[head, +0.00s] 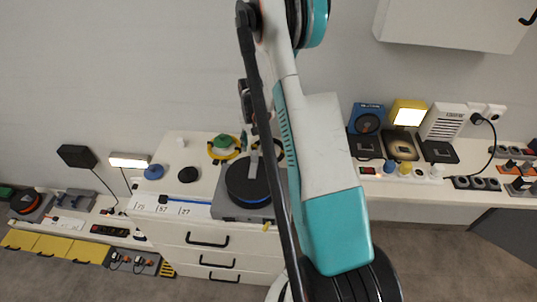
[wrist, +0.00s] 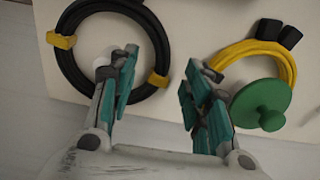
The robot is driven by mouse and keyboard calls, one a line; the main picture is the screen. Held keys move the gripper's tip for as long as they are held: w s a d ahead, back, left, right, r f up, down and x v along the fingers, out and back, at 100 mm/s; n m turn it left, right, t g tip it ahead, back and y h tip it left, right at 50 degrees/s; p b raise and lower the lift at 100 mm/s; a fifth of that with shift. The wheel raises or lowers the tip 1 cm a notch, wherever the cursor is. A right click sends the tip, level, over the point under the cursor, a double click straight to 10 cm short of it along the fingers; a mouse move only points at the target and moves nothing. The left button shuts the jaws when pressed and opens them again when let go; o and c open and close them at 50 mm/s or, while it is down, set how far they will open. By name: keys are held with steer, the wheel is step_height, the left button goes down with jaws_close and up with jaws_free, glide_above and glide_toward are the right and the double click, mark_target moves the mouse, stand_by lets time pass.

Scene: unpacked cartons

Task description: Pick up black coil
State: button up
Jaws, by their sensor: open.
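The black coil (wrist: 70,65) lies on a pale surface in the upper left of the wrist view, a dark ring with yellow ties on it. My gripper (wrist: 160,68) is open. Its left finger overlaps the lower part of the ring in the picture; its right finger is to the right of the coil, beside a yellow cable loop. Nothing is between the fingers except the coil's right edge and bare surface; contact cannot be told. In the head view my arm hides most of that spot, and I cannot make out the coil clearly.
A yellow cable loop (wrist: 285,62) with black ends and a green knobbed disc (wrist: 262,105) lie close to my right finger. In the head view a black round plate (head: 248,178) sits on a grey box on the white cabinet (head: 180,236). Small round pieces stand at left.

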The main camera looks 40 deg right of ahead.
step_height(320, 180, down, 2)
steer(key=shift+f, duration=0.1)
jaws_close()
step_height(320, 180, up, 20)
steer(key=p, duration=0.5)
stand_by(0.4)
stand_by(0.4)
